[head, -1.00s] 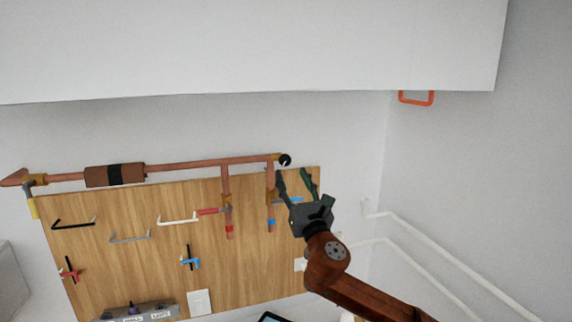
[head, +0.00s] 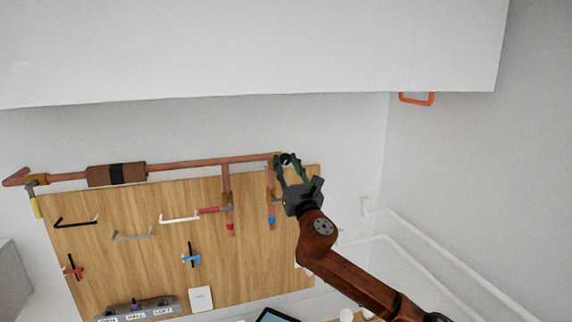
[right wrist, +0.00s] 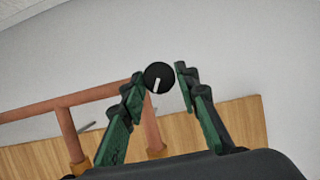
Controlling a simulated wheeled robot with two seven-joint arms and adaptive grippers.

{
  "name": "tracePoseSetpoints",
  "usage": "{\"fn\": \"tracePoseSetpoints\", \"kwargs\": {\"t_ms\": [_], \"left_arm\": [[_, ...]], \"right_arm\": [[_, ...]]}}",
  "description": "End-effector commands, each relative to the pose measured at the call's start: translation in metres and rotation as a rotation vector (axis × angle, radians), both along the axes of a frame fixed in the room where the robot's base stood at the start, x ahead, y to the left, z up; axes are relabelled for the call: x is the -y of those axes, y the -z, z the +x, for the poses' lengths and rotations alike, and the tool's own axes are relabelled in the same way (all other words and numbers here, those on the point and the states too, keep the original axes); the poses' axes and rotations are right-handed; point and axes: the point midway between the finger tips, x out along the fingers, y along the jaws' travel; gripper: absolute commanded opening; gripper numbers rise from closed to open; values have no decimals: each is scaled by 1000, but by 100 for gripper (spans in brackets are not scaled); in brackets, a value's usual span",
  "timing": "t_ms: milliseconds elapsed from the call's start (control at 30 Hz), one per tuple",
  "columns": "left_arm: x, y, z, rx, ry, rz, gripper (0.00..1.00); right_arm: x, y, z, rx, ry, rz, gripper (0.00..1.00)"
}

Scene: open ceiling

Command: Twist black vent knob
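The black vent knob (right wrist: 158,77) is a round disc with a white mark, at the right end of the copper pipe. In the head view the knob (head: 285,159) is partly hidden by my right gripper's fingers. My right gripper (head: 287,163) is open, with its fingertips around the knob. In the right wrist view the right gripper's green fingers (right wrist: 160,79) stand on either side of the knob; a gap shows at the right finger, and the left fingertip is close to the knob's edge. My left gripper is not in view.
A copper pipe (head: 200,163) runs along the top of a wooden board (head: 150,260) with several handles and valves. A white overhead panel (head: 250,50) hangs above. White pipe rails (head: 440,258) run along the right wall.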

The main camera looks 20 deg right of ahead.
Motion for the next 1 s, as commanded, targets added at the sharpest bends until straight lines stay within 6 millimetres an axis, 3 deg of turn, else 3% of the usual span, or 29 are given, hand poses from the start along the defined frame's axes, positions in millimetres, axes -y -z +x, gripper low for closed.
{"fn": "tracePoseSetpoints", "kwargs": {"t_ms": [367,667,1000], "left_arm": [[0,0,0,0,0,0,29],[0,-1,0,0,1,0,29],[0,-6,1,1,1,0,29]], "right_arm": [[0,0,0,0,0,0,2],[-1,0,0,-3,0,44,2],[-3,0,0,-10,-2,274,2]]}}
